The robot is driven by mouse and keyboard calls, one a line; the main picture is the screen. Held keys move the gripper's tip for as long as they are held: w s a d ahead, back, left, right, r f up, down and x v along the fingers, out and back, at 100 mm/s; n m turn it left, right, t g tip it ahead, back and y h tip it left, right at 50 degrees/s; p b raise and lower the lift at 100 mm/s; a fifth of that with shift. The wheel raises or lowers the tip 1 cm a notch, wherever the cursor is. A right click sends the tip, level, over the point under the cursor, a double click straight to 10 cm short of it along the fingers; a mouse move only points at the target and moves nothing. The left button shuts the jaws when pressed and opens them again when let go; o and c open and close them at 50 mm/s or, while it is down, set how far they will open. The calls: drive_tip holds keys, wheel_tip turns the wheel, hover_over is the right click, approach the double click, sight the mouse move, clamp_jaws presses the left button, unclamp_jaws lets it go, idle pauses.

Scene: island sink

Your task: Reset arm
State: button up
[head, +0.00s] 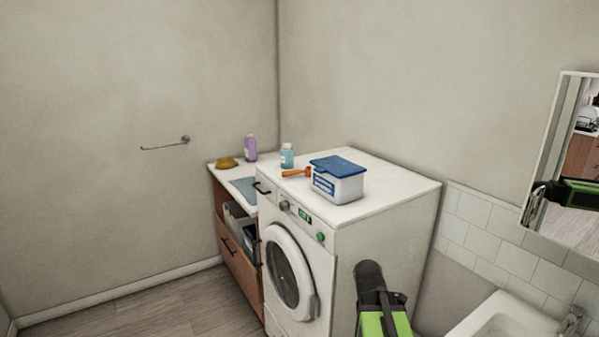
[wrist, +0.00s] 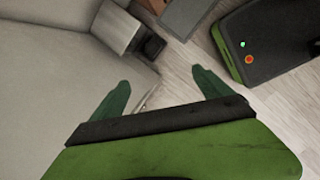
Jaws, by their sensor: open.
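My gripper (wrist: 161,78) shows in the wrist view with its two green fingers spread apart and nothing between them. Pale surfaces and grey floor boards lie beyond the fingers; I cannot tell how far off they are. In the head view, a black and green part of my arm rises at the lower middle, in front of the washing machine's (head: 403,195) right side. The gripper's fingers cannot be made out in that view.
A blue-lidded white box (head: 338,188), an orange-handled tool (head: 297,173) and a light-blue bottle (head: 287,156) stand on the washer. A purple bottle (head: 250,148) and yellow item (head: 228,162) sit behind left. A sink (head: 500,318) and mirror (head: 546,150) are right. Floor (head: 150,312) at left is clear.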

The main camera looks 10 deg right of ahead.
drive_tip(key=s+a+f+m+y+b, duration=0.1)
drive_tip(key=a+f+m+y, duration=0.1)
drive_tip(key=a+m, duration=1.2)
drive_tip(key=a, duration=0.4)
drive_tip(key=shift+s+f+y, duration=0.15)
drive_tip(key=shift+f+y, duration=0.15)
drive_tip(key=shift+f, duration=0.05)
drive_tip(key=shift+d, duration=0.1)
drive_tip(key=shift+c, duration=1.1)
